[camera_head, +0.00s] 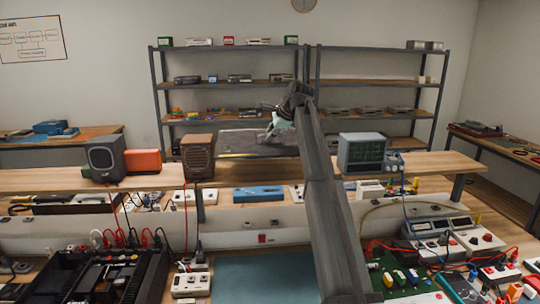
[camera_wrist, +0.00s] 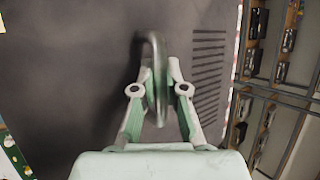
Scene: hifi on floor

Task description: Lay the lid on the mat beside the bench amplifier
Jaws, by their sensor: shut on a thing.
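The lid (camera_head: 245,143) is a flat dark panel, held up in the air at the back, in front of the shelves. In the wrist view the lid (camera_wrist: 75,75) fills much of the picture, with vent slots along its right side. My gripper (camera_head: 270,131) is shut on the lid's raised handle; in the wrist view the fingers of my gripper (camera_wrist: 159,80) sit on both sides of it. The bench amplifier (camera_head: 95,278) appears to be the open black chassis at lower left, its inside showing. The teal mat (camera_head: 265,276) lies bare to its right, partly hidden by my arm.
A white power strip (camera_head: 190,283) stands between chassis and mat. Red and black leads rise behind the chassis. Instruments and a green circuit board (camera_head: 395,280) crowd the right. A raised shelf carries speakers (camera_head: 197,157) and an oscilloscope (camera_head: 361,152) behind the bench.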

